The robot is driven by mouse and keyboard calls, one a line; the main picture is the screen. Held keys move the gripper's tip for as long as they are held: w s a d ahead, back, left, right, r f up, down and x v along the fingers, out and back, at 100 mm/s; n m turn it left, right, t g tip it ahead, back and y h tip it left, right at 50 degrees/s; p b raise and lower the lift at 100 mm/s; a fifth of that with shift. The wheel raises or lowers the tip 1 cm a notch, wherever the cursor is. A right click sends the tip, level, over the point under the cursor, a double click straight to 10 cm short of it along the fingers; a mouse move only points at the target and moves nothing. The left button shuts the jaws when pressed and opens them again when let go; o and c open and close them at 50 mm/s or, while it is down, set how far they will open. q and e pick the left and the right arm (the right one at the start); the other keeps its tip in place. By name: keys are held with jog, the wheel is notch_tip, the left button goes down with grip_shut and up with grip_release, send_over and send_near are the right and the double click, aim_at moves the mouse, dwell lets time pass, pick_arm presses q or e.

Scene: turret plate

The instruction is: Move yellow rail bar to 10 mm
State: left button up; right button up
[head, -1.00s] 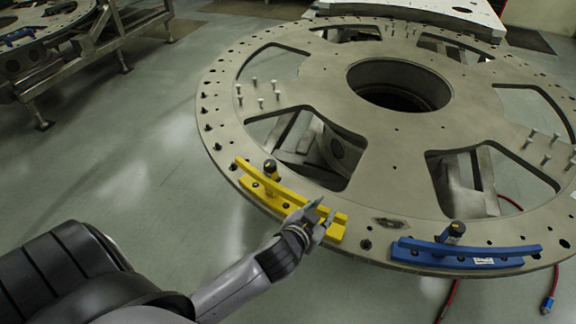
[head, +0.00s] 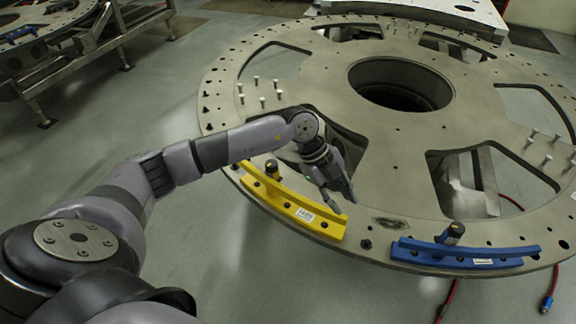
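The yellow rail bar (head: 290,207) is a curved bar with a white label, lying along the front left rim of the round metal turret plate (head: 420,150). A black knob stands at its left part. My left gripper (head: 344,203) comes over the plate from the left and points down at the inner side of the bar's right end. Its fingers look apart, with nothing seen between them. I cannot tell whether a finger touches the bar. My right gripper is not in view.
A blue rail bar (head: 465,253) with a black knob sits on the rim to the right. Several upright pins (head: 262,92) stand on the plate at the left and right. The plate has large cut-outs and a round centre hole. A metal frame stands at the upper left.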

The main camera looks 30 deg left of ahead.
aim_at(288, 191)
pick_arm(q)
jog(key=a+n+y, duration=0.1)
jog(key=a+y, duration=0.1)
jog(key=a, duration=0.3)
jog(key=a+r+n+y, duration=0.1)
jog(key=a+y, duration=0.1)
jog(key=a, duration=0.3)
jog(key=a+n+g+y, duration=0.1)
jog(key=a+y, duration=0.1)
jog(key=a, duration=0.3)
jog(key=shift+w+a+r, duration=0.1)
jog(key=shift+a+r, duration=0.15)
jog(key=shift+a, duration=0.1)
jog(key=shift+d+f+b, duration=0.1)
jog(key=shift+f+b, duration=2.95)
jog(key=shift+f, duration=1.45)
jog(key=shift+c, duration=0.4)
grip_shut()
